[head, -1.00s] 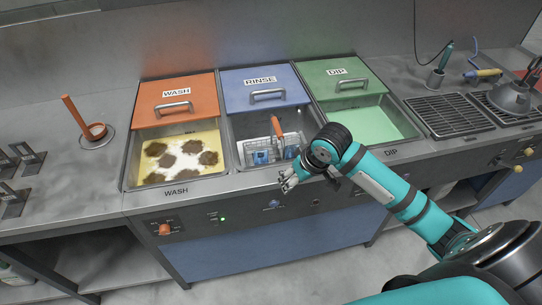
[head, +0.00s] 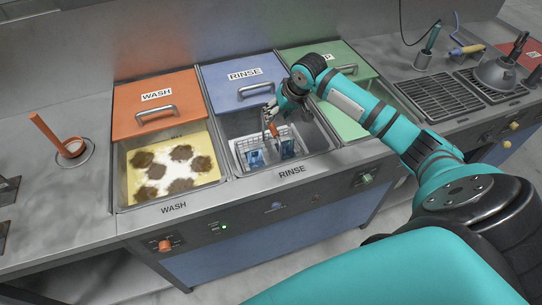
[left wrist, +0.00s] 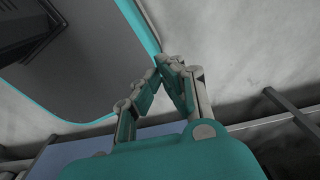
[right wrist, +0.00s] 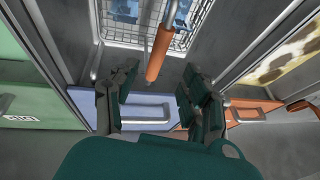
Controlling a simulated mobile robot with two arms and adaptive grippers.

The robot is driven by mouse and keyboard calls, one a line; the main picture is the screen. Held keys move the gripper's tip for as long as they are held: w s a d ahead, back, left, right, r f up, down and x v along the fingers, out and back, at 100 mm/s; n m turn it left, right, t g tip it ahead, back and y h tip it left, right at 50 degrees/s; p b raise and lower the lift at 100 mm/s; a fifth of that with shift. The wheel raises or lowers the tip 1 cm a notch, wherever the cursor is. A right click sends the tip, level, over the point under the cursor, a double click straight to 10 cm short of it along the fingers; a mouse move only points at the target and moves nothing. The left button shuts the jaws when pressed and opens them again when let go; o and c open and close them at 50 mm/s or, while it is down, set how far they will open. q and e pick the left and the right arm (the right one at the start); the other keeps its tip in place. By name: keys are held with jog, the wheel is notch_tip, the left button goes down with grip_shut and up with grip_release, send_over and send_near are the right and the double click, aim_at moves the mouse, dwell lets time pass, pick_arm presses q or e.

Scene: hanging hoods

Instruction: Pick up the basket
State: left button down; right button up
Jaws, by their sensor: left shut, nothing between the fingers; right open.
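The wire basket (head: 243,156) sits in the rinse tank, with blue-and-white items inside it. Its orange handle (head: 275,130) stands up from it. In the right wrist view the basket (right wrist: 205,18) is at the top, and the orange handle (right wrist: 159,54) points down toward the space between the fingers. My right gripper (head: 268,118) is open over the rinse tank, close to the handle; in the right wrist view the fingers (right wrist: 158,82) are apart with the handle's end near their tips. My left gripper (left wrist: 165,62) is shut and empty, away from the basket.
The green dip lid (head: 318,58) is behind my right arm. The orange (head: 155,100) and blue (head: 240,88) lids stand behind their tanks. An orange-handled tool (head: 52,135) stands at left.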

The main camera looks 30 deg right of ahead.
aim_at(272, 124)
jog(key=x, duration=0.3)
jog(key=shift+w+f, duration=0.1)
jog(key=shift+f, duration=0.1)
jog(key=p+x, duration=0.1)
jog(key=x, duration=0.2)
jog(key=shift+d+f, duration=0.1)
jog(key=shift+f, duration=0.25)
jog(key=shift+w+f, duration=0.25)
jog(key=shift+f, duration=0.25)
pick_arm(q)
jog(key=shift+w+r, duration=0.75)
jog(key=shift+w, duration=0.15)
pick_arm(e)
jog(key=shift+c, duration=0.8)
grip_shut()
pick_arm(q)
jog(key=shift+d, duration=0.1)
pick_arm(e)
jog(key=shift+w+r, duration=0.1)
jog(key=shift+r, duration=0.05)
